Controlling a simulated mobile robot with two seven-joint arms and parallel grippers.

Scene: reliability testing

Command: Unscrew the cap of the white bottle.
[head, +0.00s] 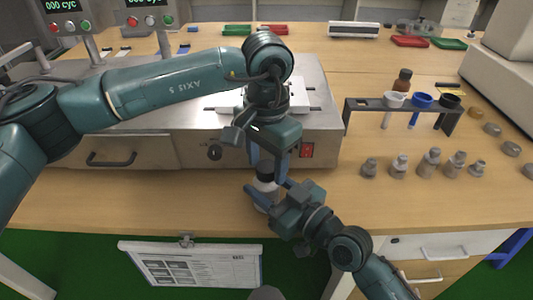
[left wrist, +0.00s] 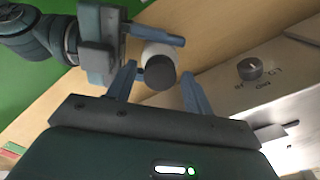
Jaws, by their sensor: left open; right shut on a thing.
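The white bottle (head: 266,186) stands upright near the front edge of the wooden bench, with a dark cap (head: 264,168) on top. My right gripper (head: 266,194) reaches in from the lower right and is shut on the bottle's body. My left gripper (head: 267,165) points down from above, its fingers on either side of the cap. In the left wrist view the dark cap (left wrist: 160,72) and white bottle (left wrist: 158,50) lie between the open left fingers (left wrist: 157,88), with a visible gap on the right. The bottle's lower part is partly hidden by the right gripper.
A metal machine (head: 200,140) with a knob and red switch stands right behind the bottle. Several small grey-brown bottles (head: 430,163) and a rack with funnels (head: 405,104) stand to the right. A clipboard (head: 190,264) hangs on the bench front. Bench left of the bottle is clear.

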